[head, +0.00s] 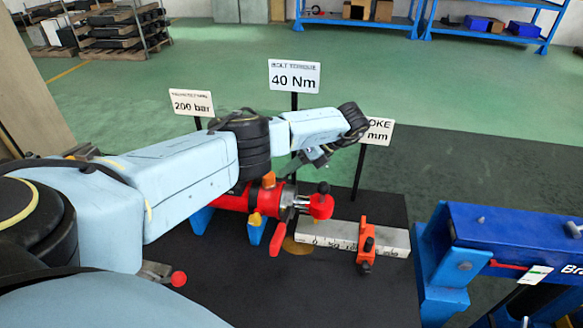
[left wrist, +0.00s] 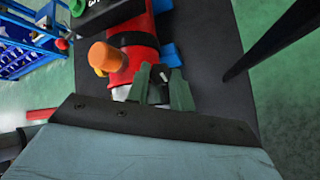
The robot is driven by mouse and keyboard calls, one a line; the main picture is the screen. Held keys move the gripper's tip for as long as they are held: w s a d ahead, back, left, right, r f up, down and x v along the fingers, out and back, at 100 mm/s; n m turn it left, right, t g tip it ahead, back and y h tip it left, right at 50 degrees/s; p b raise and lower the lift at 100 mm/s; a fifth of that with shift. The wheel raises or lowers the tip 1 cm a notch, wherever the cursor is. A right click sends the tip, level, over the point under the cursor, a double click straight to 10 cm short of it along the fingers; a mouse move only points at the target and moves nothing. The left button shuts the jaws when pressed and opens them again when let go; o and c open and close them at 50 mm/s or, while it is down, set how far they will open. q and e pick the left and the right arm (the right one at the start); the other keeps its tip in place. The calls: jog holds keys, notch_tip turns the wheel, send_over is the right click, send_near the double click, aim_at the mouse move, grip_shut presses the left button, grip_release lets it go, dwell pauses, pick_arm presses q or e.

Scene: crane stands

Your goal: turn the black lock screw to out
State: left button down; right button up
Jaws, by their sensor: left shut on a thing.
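A red cylinder (head: 233,198) with an orange cap (head: 269,180) and a silver end (head: 288,200) lies on the dark bench. My left gripper (head: 300,166) reaches down over its silver end from above. In the left wrist view, the two greenish fingers of my left gripper (left wrist: 162,92) are closed around a small black piece, the black lock screw (left wrist: 160,73), beside the red cylinder (left wrist: 138,62). The fingers hide most of the screw, and its turned position cannot be told. My right gripper is in neither view.
A red block with a black knob (head: 321,204) stands right of the silver end. A marked bar (head: 335,233) carries an orange slider (head: 365,252). Three signs on posts, including the 40 Nm sign (head: 294,76), stand behind. A blue machine (head: 500,232) is at right.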

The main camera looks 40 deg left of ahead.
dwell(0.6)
pick_arm(q)
jog(key=c, duration=1.2)
grip_release()
notch_tip(320, 180, up, 10)
jog(key=p, duration=0.7)
jog(key=shift+p, duration=0.3)
